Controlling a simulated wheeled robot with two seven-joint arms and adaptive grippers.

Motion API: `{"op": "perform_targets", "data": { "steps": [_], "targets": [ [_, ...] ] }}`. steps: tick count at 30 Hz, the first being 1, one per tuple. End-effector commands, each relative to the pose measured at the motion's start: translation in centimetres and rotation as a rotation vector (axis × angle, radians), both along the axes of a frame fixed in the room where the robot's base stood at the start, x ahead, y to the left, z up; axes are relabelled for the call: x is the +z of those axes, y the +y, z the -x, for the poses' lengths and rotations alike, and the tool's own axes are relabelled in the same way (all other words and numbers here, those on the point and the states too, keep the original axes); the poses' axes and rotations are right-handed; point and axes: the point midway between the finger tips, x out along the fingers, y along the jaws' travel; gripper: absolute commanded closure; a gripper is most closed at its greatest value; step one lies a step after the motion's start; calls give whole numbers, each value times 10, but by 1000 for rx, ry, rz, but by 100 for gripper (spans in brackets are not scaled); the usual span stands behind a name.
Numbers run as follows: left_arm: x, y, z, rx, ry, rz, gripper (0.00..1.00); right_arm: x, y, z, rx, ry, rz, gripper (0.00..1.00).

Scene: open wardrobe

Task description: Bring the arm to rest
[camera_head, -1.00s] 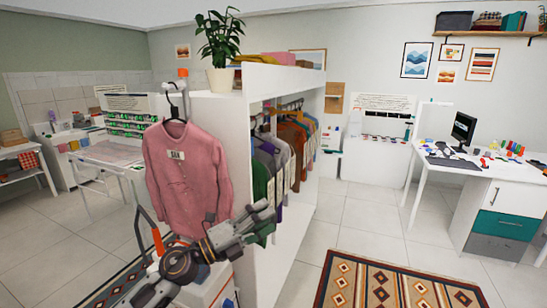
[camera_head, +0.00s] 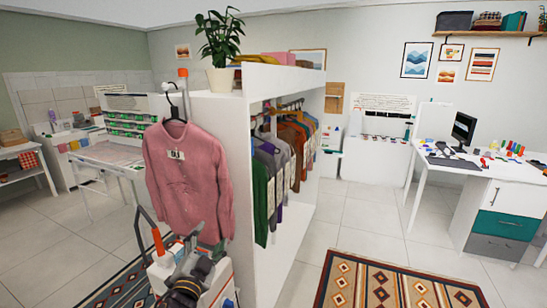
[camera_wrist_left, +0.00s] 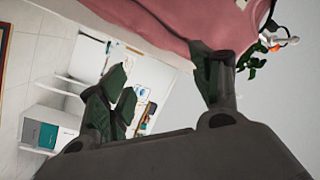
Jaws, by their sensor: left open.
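My left arm is low at the bottom of the head view, with its dark left gripper (camera_head: 192,274) in front of a white and orange machine. In the left wrist view the left gripper (camera_wrist_left: 163,88) has its two dark fingers wide apart with nothing between them. The pink long-sleeved shirt (camera_head: 188,180) hangs on a dark hanger (camera_head: 175,105) at the near end of the wardrobe, above the gripper in the head view. Part of the pink shirt (camera_wrist_left: 180,25) also shows beyond the fingers in the wrist view. My right gripper is not in view.
The open white wardrobe (camera_head: 262,78) holds several hanging garments (camera_head: 292,155). A potted plant (camera_head: 220,50) stands on top. Patterned rugs lie on the floor, one at the front right (camera_head: 395,285). A white desk (camera_head: 460,170) stands at the right, with free floor before it.

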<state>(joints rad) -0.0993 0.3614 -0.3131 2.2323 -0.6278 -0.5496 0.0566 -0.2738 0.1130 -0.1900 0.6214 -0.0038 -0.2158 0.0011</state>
Motion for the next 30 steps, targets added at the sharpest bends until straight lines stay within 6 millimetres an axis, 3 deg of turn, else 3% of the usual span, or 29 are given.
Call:
{"op": "perform_targets", "data": {
  "steps": [8,18,24,30],
  "targets": [
    [-75,34,34,149,304,180,36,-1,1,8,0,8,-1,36],
    [-165,53,108,292,703,354,36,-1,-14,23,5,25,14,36],
    [-207,52,165,354,942,436,36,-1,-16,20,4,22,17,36],
    [-228,48,206,385,1104,482,36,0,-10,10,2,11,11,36]
  ]
}}
